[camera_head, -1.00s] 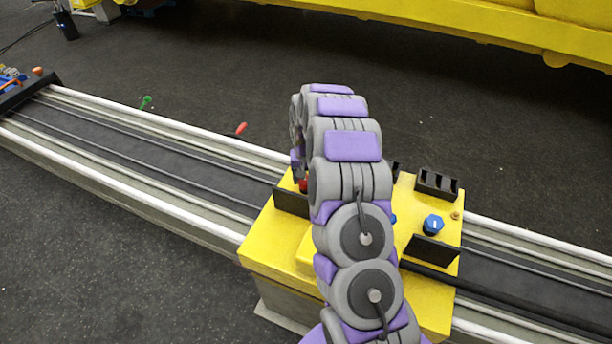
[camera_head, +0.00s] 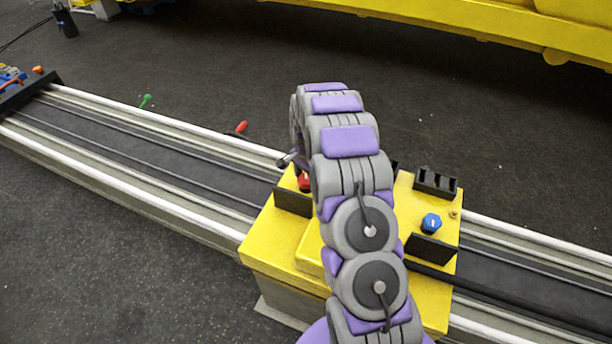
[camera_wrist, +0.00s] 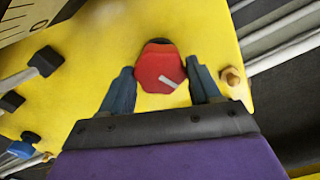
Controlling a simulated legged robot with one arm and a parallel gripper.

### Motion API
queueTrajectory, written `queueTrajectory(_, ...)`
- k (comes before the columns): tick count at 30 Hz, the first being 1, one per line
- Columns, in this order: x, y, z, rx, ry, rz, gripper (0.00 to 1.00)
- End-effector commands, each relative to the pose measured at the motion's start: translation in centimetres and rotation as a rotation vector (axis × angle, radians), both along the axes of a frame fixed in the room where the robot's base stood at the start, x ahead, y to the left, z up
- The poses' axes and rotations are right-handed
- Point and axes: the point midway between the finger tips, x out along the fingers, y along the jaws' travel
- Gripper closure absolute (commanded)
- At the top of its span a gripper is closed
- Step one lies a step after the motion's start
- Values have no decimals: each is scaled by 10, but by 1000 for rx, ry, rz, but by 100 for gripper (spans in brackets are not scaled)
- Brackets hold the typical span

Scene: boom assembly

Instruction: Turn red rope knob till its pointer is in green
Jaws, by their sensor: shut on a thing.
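The red knob (camera_wrist: 160,68) sits on the yellow panel (camera_wrist: 95,58) in the wrist view, with a white pointer line on its face aimed down and to the right. My gripper (camera_wrist: 161,72) has one dark finger on each side of it and is shut on it. In the head view the red knob (camera_head: 305,182) shows at the left of the yellow box, partly covered by my arm. No green zone is visible around the knob in either view.
A brass bolt (camera_wrist: 233,75) is close to the right finger. Black levers (camera_wrist: 46,61) stand at left. In the head view, a blue knob (camera_head: 431,223), a black slotted block (camera_head: 436,183) and upright black plates (camera_head: 292,201) are on the yellow box.

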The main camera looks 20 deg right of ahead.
Motion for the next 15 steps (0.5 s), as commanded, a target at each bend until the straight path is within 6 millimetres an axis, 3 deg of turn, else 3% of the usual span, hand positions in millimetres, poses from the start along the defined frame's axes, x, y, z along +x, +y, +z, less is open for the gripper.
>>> queueTrajectory(15, 3, 0, 2, -1, -9, -70, 68)
